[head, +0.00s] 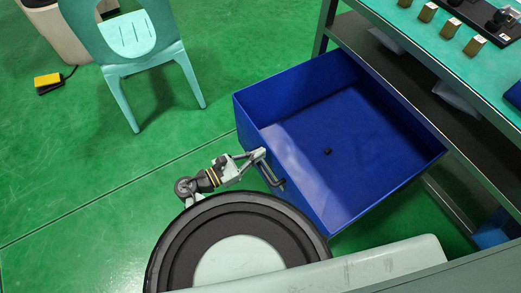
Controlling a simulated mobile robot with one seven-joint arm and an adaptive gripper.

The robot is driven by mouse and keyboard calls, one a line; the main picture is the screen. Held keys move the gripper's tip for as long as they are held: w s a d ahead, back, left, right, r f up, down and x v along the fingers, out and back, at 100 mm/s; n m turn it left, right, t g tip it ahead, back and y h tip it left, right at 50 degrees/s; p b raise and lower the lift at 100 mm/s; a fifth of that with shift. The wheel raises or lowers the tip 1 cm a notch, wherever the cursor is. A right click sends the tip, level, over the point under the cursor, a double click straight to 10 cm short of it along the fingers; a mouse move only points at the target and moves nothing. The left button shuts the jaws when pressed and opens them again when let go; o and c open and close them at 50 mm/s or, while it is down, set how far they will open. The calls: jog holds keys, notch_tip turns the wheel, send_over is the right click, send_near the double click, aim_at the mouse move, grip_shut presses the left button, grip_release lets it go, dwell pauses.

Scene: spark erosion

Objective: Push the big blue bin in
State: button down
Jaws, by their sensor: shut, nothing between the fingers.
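The big blue bin (285,138) is an open-topped drawer pulled out from under the workbench on the right. Its front panel, with a dark handle (272,175), faces my arm at the left. A small dark object (328,152) lies on its floor. My gripper (260,156) is shut and empty, with its tips at the front panel near the handle. I cannot tell whether the tips touch the panel or the handle. The bin's far end is partly hidden under the bench.
A workbench (445,62) with several small brass-coloured blocks stands at the upper right. A turquoise chair (128,40) and a yellow foot pedal (47,80) are at the upper left. The green floor left of the bin is mostly free. A pale panel edge crosses the bottom right.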

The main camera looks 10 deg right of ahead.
jog(key=shift+w+d, duration=0.2)
jog(key=shift+d, duration=0.4)
jog(key=b+x, duration=0.6)
jog(key=x, duration=3.7)
jog(key=shift+w+d, duration=0.2)
jog(key=shift+d, duration=0.05)
